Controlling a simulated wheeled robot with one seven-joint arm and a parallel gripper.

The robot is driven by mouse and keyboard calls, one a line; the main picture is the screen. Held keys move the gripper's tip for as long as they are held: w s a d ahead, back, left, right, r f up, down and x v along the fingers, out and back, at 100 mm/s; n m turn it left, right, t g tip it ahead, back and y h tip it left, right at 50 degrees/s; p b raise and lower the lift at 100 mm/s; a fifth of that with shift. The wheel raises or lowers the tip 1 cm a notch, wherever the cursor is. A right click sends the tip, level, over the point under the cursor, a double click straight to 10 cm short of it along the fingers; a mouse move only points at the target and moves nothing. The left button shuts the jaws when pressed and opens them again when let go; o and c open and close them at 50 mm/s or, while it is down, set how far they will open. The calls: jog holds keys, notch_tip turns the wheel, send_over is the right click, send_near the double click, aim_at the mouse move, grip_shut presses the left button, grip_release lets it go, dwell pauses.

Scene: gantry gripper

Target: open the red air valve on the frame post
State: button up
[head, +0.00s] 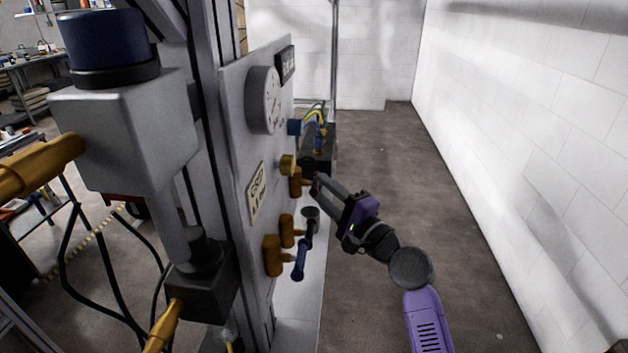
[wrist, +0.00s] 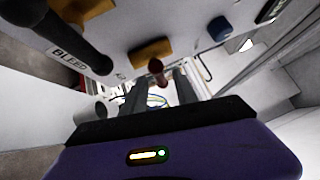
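The red air valve has a brass body (head: 296,183) on the grey panel of the frame post. Its red handle (head: 315,188) sits at the tips of my gripper (head: 320,184), partly hidden by the fingers. In the wrist view the red handle (wrist: 156,72) points toward the camera from a brass body (wrist: 152,51). The fingers of my gripper (wrist: 158,82) stand apart, one on each side of the handle's line, with gaps showing. I cannot tell how far the handle reaches between them.
Below are a black-handled valve (head: 310,226) and a blue-handled valve (head: 300,262). The black handle (wrist: 65,38) looms close at upper left in the wrist view, beside a "BLEED" label (wrist: 80,60). A gauge (head: 264,100) is above. Open floor (head: 400,170) lies right of the panel.

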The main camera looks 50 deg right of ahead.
aim_at(315, 183)
jog(key=shift+w+d+r+p, duration=0.15)
jog(key=shift+w+p, duration=0.05)
jog(key=shift+w, duration=0.7)
jog(key=shift+w+d+r+p, duration=0.1)
jog(key=shift+w+p, duration=0.05)
jog(key=shift+w, duration=0.7)
grip_shut()
